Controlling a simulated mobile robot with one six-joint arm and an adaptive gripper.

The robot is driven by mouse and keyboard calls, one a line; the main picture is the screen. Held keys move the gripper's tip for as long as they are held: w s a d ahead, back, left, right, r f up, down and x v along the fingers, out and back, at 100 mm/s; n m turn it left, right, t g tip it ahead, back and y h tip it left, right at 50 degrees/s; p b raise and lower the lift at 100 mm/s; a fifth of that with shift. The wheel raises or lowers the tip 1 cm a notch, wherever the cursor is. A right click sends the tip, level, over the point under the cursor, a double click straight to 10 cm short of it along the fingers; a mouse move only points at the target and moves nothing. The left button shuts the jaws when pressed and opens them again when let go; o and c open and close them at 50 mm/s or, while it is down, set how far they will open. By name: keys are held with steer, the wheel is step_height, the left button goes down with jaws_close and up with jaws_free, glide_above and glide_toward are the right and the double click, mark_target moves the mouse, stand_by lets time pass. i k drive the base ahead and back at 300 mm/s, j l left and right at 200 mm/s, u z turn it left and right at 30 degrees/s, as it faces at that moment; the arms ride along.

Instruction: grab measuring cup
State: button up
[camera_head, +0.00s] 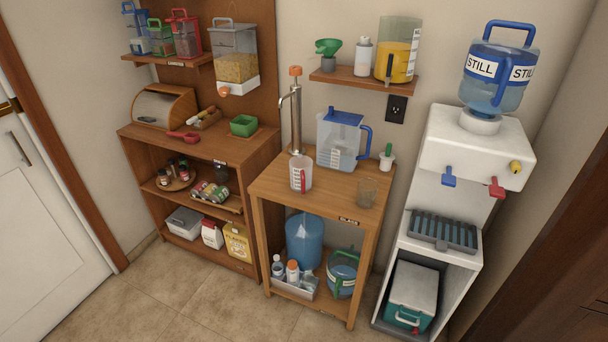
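The measuring cup (301,173) is clear with red markings and a red handle. It stands upright on the top of the small wooden table (331,197), near its left side, in front of the metal tap. It looks empty, but its inside is hard to make out. My gripper is not in view, and nothing is seen touching the cup.
A blue-lidded pitcher (340,142) stands behind and right of the cup. The metal tap (293,118) rises behind it. A clear glass (367,192) is to the right. A white water dispenser (462,150) stands at right. The tiled floor (180,299) in front is clear.

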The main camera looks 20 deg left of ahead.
mark_target(300, 166)
steer(key=i+j, duration=0.25)
steer(key=j, duration=0.2)
steer(key=i+j, duration=0.3)
steer(key=j, duration=0.15)
steer(key=i+j, duration=0.25)
steer(key=j, duration=0.2)
steer(key=i+j, duration=0.25)
steer(key=j, duration=0.2)
steer(key=i+j, duration=0.3)
steer(key=j, duration=0.15)
steer(key=i+j, duration=0.25)
steer(key=j, duration=0.25)
